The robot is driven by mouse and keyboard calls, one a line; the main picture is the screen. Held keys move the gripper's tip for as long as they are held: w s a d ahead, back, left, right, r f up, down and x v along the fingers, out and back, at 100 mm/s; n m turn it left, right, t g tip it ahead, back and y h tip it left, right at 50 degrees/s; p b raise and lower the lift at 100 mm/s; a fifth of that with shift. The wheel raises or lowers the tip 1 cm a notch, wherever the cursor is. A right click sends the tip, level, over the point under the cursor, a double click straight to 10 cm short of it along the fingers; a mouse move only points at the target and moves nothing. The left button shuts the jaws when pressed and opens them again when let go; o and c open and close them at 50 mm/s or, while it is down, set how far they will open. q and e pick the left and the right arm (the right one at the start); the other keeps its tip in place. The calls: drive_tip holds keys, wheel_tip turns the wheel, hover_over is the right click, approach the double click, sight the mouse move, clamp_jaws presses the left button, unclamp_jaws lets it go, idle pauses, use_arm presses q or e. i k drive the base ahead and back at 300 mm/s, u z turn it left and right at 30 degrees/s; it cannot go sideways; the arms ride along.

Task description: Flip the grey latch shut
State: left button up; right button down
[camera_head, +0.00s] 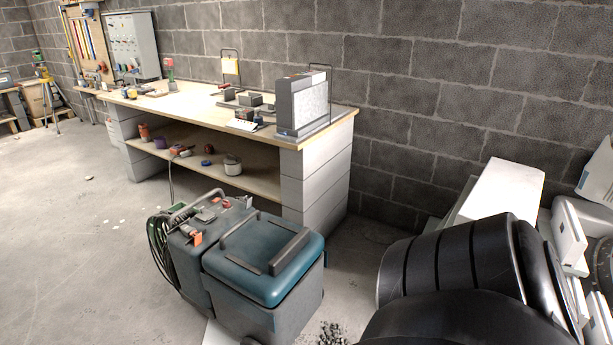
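I cannot make out a grey latch for certain in the head view. A grey upright case (302,104) with a pale front panel stands at the right end of the workbench (190,101). Several small dark grey parts (250,99) lie on the bench to its left, too small to tell if one is a latch. No fingertips of either gripper can be made out. Large black rounded shapes fill the lower right and hide what is behind them.
A teal-lidded machine (262,262) with a coiled black cable stands on the floor before the bench. A grey cabinet (132,45) hangs on the block wall. Floor at left is mostly clear.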

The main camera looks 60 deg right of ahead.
sight(249, 201)
drive_tip(key=z, duration=1.65)
drive_tip(key=i, duration=0.5)
drive_tip(key=u, duration=1.55)
drive_tip(key=i, duration=2.75)
drive_tip(key=z, duration=5.25)
